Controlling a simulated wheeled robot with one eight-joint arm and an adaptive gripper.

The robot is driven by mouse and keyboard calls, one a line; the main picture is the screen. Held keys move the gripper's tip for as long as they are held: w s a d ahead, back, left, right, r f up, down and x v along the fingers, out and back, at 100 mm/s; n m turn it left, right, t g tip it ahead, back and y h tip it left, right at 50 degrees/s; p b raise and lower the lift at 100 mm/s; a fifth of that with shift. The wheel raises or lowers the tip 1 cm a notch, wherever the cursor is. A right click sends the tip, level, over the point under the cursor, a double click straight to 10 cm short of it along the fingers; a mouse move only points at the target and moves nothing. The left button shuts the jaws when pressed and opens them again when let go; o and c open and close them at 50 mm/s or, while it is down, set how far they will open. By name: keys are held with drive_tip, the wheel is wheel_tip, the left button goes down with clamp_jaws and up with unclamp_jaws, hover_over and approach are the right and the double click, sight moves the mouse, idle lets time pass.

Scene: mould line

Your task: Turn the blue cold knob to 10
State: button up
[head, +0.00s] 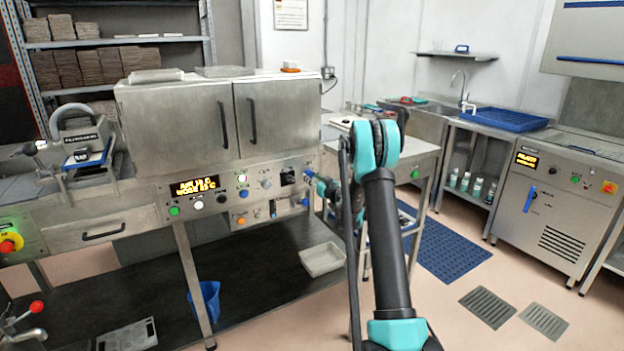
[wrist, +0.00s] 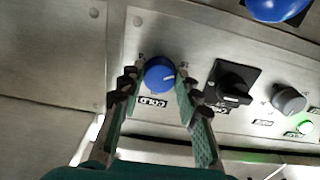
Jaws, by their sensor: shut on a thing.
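The blue cold knob (wrist: 158,75) sits on a steel panel in the wrist view, above an upside-down COLD label (wrist: 152,102). In the head view my gripper (head: 314,179) is at the right end of the cabinet's control panel (head: 225,205), and the knob is not clearly visible there.
A larger blue round part (wrist: 277,7) is at the top edge. In the head view a lit display (head: 195,186) is on the panel.

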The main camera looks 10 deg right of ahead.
drive_tip(key=shift+m, duration=0.4)
drive_tip(key=m, duration=1)
drive_tip(key=shift+a+m, duration=0.1)
drive_tip(key=shift+m, duration=0.3)
drive_tip(key=m, duration=0.6)
drive_tip(key=shift+s+r, duration=0.1)
drive_tip(key=m, duration=0.6)
drive_tip(key=o, duration=1.2)
drive_tip(key=shift+c, duration=0.2)
